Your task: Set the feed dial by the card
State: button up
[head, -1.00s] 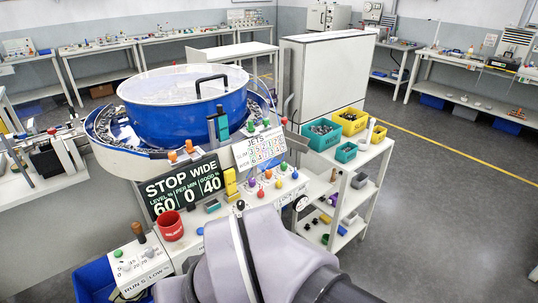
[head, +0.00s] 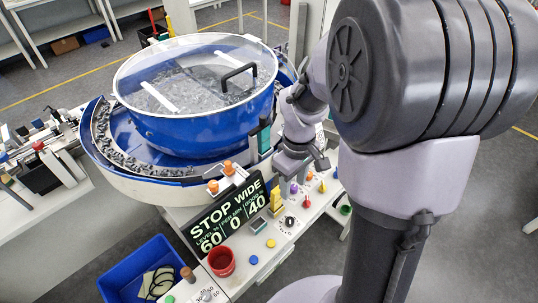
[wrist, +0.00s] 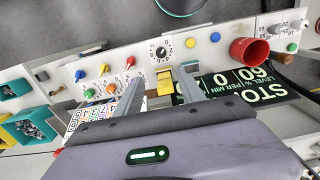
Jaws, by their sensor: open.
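A round dial with a black knob and white scale (wrist: 163,49) sits on the white control panel, and also shows in the head view (head: 290,221). A second scale with numbers (head: 207,296) is on the box at the bottom; I cannot tell which is the feed dial. A white card with coloured figures (wrist: 84,116) is partly hidden behind my gripper in the wrist view. My gripper (wrist: 160,76) is open above the panel, its fingers either side of a yellow block (wrist: 165,84). It holds nothing I can see. In the head view my gripper (head: 305,162) is beside the blue bowl (head: 195,125).
Several coloured knobs stand on the panel. A red cup (head: 221,261) stands beside the black "STOP WIDE" sign (head: 226,217), which reads 60, 0, 40. A blue bin (head: 142,268) is at lower left. Teal bins (wrist: 25,130) lie left in the wrist view.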

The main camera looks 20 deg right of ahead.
aim_at(290, 220)
jog(key=f+b, duration=0.2)
jog(key=f, duration=0.3)
jog(key=f+b, duration=0.2)
jog(key=f, duration=0.4)
jog(key=s+f+b, duration=0.1)
jog(key=f+b, duration=0.1)
jog(key=f, duration=0.4)
jog(key=shift+f+b, duration=0.15)
jog(key=shift+b, duration=0.2)
grip_shut()
